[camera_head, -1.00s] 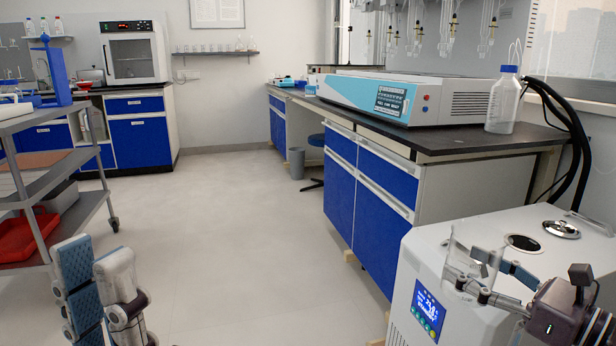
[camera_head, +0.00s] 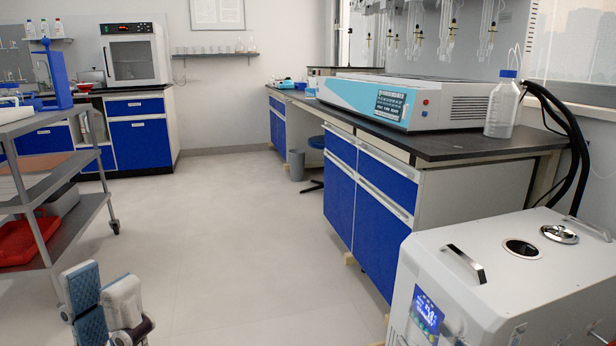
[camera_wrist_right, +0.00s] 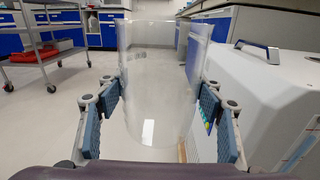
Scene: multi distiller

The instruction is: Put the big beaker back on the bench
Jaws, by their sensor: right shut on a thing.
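The big beaker (camera_wrist_right: 158,70) is clear glass and shows upright in the right wrist view. My right gripper (camera_wrist_right: 158,108) is shut on it, with blue finger pads on both sides of the glass. Beaker and right gripper are out of the head view. The bench (camera_head: 470,147) has a black top and blue drawers and stands right of centre in the head view. My left gripper (camera_head: 104,300) shows only in part at the lower left of the head view, away from the bench; its opening cannot be made out.
A white machine (camera_head: 500,285) with a handle and display stands in front of the bench; it is close on the right in the wrist view. A bottle (camera_head: 503,105) and a long blue-white device (camera_head: 362,97) occupy the bench top. A grey cart (camera_head: 75,165) stands left. The middle floor is clear.

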